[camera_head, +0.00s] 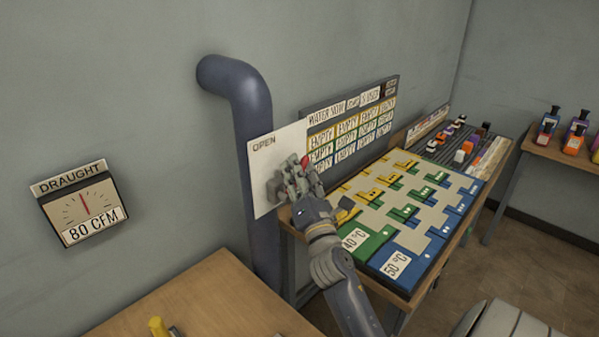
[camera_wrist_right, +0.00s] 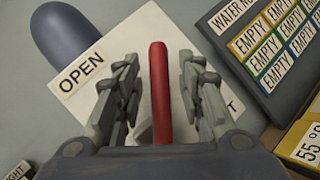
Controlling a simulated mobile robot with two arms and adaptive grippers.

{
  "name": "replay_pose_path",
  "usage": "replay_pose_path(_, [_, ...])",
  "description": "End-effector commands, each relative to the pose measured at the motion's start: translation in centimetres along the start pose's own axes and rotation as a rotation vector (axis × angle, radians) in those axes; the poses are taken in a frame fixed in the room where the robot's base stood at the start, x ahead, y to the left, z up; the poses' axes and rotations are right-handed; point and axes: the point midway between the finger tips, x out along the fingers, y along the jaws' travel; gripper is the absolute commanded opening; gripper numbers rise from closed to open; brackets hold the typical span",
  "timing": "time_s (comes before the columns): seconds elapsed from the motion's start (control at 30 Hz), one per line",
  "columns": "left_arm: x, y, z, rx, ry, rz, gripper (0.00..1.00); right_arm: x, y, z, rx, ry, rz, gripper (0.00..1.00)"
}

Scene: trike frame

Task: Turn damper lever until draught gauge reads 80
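The draught gauge (camera_head: 84,205) hangs on the wall at the left of the head view. Its red needle points nearly straight up, leaning slightly left, and the plate below reads 80 CFM; scale numbers are too small to read. The red damper lever (camera_wrist_right: 160,95) stands before a white plate (camera_head: 268,165) marked OPEN on the blue-grey pipe. My right gripper (camera_head: 296,178) is at this plate. In the right wrist view its fingers (camera_wrist_right: 160,100) are spread on both sides of the lever, with gaps showing. The lever's lower end is partly hidden. My left gripper is out of view.
The blue-grey pipe (camera_head: 250,100) runs down the wall behind the plate. A board with coloured slots (camera_head: 410,205) stands right of my right arm, below a panel of EMPTY labels (camera_head: 350,125). A wooden table (camera_head: 205,305) with a yellow-handled item (camera_head: 158,327) is in front.

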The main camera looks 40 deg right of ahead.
Motion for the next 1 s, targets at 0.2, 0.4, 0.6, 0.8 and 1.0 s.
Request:
replay_pose_path(0.2, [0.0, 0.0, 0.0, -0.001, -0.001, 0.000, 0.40, -2.5, -0.2, -0.1, 0.002, 0.002, -0.005, 0.36])
replay_pose_path(0.4, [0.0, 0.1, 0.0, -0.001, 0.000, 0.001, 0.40, -5.5, -0.1, -0.1, 0.001, 0.000, -0.004, 0.36])
replay_pose_path(0.6, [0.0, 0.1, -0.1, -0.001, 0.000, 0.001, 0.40, -7.1, -0.1, 0.0, 0.001, 0.000, -0.002, 0.36])
replay_pose_path(0.8, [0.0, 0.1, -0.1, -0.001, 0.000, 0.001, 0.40, -7.5, 0.0, 0.0, -0.001, 0.000, 0.001, 0.36])
replay_pose_path(1.0, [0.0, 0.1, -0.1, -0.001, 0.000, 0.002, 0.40, -7.4, 0.0, 0.0, -0.001, 0.000, 0.001, 0.36])
